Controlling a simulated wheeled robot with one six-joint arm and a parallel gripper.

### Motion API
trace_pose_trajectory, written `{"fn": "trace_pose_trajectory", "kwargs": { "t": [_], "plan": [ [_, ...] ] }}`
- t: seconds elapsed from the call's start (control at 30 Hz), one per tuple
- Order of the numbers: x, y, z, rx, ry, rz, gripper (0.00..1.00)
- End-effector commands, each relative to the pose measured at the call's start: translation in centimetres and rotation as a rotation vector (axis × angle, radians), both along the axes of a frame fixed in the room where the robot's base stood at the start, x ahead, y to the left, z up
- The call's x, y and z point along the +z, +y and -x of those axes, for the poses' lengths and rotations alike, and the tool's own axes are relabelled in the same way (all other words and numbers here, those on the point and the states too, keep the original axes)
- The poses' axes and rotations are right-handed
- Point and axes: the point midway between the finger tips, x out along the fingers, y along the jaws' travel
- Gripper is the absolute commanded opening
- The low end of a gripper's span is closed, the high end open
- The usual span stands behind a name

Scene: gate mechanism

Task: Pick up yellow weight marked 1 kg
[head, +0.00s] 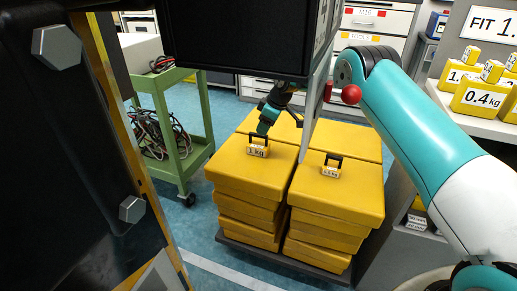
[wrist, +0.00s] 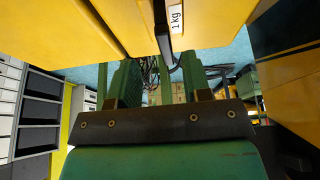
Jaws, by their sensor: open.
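My gripper (wrist: 163,78) is open there, and the handle lines up with the gap between the fingers. I cannot tell whether a finger touches it.
A dark hanging box (head: 240,40) and a grey post with a red knob (head: 351,94) are close to my arm. A green cart (head: 172,110) stands left; more weights (head: 484,97) are on a shelf at right.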

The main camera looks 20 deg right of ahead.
Motion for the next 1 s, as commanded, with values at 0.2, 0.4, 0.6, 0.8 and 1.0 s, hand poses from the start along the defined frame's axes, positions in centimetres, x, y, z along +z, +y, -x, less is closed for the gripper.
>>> {"fn": "trace_pose_trajectory", "kwargs": {
  "t": [0.2,0.4,0.6,0.8,1.0],
  "plan": [
    [-2.9,1.4,-0.1,0.002,0.004,0.001,0.45],
    [-4.7,2.2,-0.6,0.002,0.001,0.001,0.45],
    [-4.8,2.2,-0.7,0.001,0.001,0.001,0.45],
    [-4.8,2.2,-0.7,0.001,0.001,0.001,0.08],
    [-4.7,2.2,-0.7,0.002,0.001,0.001,0.0]
  ]
}}
